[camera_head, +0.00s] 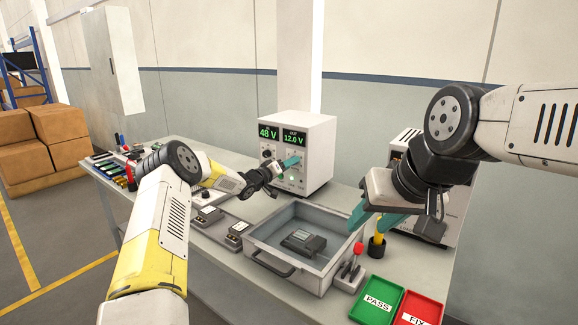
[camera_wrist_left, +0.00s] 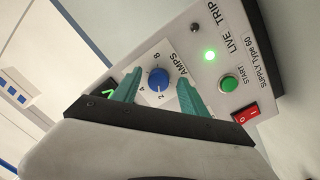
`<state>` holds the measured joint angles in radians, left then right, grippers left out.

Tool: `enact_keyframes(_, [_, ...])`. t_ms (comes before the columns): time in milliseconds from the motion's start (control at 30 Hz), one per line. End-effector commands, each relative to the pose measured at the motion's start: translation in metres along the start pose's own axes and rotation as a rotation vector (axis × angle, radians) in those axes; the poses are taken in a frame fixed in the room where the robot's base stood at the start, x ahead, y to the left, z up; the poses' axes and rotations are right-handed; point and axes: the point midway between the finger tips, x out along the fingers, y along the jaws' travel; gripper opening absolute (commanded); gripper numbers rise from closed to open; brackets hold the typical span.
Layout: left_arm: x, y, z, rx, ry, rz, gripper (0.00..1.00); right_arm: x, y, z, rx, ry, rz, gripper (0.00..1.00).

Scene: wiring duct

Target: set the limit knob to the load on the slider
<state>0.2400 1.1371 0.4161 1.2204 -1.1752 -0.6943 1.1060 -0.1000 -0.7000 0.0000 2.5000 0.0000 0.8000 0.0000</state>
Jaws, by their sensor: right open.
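The limit knob (camera_wrist_left: 158,79) is blue and sits on a white dial marked AMPS on the front of the supply (camera_head: 308,150). My left gripper (camera_head: 290,163) is at the supply's front. In the left wrist view its teal fingers (camera_wrist_left: 160,93) stand apart, one on each side of the knob, with gaps showing. I cannot tell the knob's exact setting. The supply's displays read 48 V and 12.0 V. My right gripper (camera_head: 376,217) is open and empty above the bench.
The grey tray (camera_head: 326,283) holds a dark device (camera_head: 303,241). Green PASS (camera_head: 377,298) and red FIX (camera_head: 420,309) trays lie at the front right. In the left wrist view, the LIVE light (camera_wrist_left: 209,55) glows green, near the green START button (camera_wrist_left: 228,83) and red switch (camera_wrist_left: 246,113).

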Motion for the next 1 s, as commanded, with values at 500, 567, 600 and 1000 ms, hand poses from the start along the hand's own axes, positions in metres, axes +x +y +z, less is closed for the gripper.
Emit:
enact_keyframes(500, [-0.049,0.0,-0.002,0.0,0.001,-0.001,0.51,0.0,0.0,0.0,0.0,0.0,0.0,0.42])
enact_keyframes(567, [-0.058,-0.001,-0.001,-0.001,0.0,-0.002,0.51,0.0,0.0,0.0,0.0,0.0,0.0,0.42])
enact_keyframes(600, [-0.064,0.0,-0.001,0.0,0.0,-0.001,0.51,0.0,0.0,0.0,0.0,0.0,0.0,0.42])
enact_keyframes(1000, [-0.078,0.0,0.0,0.0,0.0,0.0,0.51,0.0,0.0,0.0,0.0,0.0,0.0,0.42])
